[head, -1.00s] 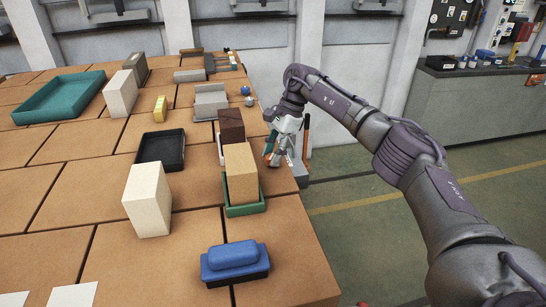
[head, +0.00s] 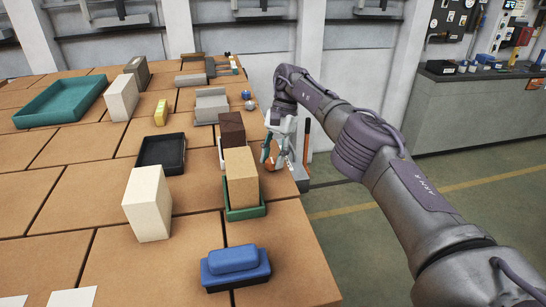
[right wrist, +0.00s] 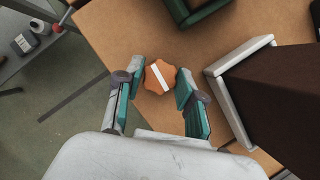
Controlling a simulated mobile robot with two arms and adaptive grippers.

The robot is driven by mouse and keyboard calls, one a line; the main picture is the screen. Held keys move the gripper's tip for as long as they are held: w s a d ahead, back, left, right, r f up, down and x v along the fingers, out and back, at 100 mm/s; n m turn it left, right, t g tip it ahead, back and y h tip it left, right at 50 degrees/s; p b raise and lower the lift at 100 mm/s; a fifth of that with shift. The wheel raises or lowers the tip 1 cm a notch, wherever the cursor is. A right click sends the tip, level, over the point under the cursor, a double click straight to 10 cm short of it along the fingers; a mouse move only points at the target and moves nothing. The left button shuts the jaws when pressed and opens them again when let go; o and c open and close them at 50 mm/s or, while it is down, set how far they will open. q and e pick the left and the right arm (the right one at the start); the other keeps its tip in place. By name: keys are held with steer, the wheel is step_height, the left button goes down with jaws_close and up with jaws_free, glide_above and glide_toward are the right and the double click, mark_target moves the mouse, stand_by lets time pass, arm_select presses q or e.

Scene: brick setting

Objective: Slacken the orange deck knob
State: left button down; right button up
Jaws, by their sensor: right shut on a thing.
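The orange deck knob (right wrist: 160,77) shows in the right wrist view as a lobed disc with a white stripe across it. My right gripper (right wrist: 159,82) has its two teal fingers on either side of the knob and is shut on it. In the head view the right gripper (head: 276,156) points down at the table's right edge, beside the tan block. The knob shows there only as a small orange patch (head: 268,159), partly hidden by the fingers. My left gripper is not in view.
A tan block (head: 241,177) in a green tray (head: 245,212) and a dark brown block (head: 231,128) stand close left of the gripper. A blue object (head: 235,261) lies nearer. A black tray (head: 161,153) and a cream block (head: 148,203) are farther left. Floor lies open beyond the right edge.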

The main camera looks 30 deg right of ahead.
steer(key=o, duration=1.1)
steer(key=shift+o, duration=0.2)
